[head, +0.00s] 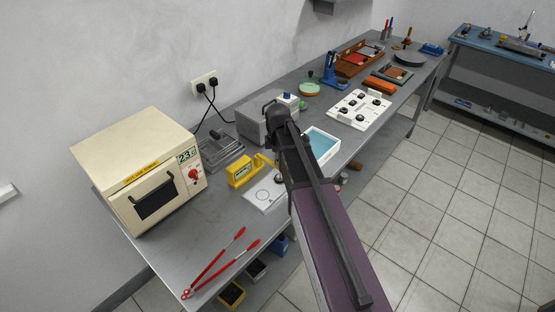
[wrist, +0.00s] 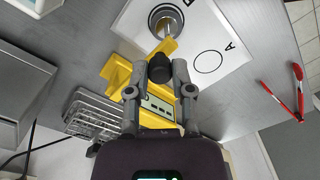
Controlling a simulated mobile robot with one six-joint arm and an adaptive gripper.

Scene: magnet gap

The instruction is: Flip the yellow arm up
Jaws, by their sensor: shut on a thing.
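The yellow device (head: 239,173) stands on the grey bench, right of the cream oven. In the wrist view its yellow body (wrist: 117,78) lies behind and around my fingers. A yellow arm (wrist: 168,46) reaches from it toward a round metal piece (wrist: 166,19) on a white sheet (wrist: 226,31). My gripper (wrist: 158,70) is shut on a black knob (wrist: 160,66) at the yellow arm, one finger on each side. In the head view my own arm hides the gripper and most of the yellow arm. The sheet also shows there (head: 262,194).
The cream oven (head: 140,175) stands left of the device. Red tongs (head: 215,265) lie on the bench front. A white bin with a blue inside (head: 320,145) is to the right.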

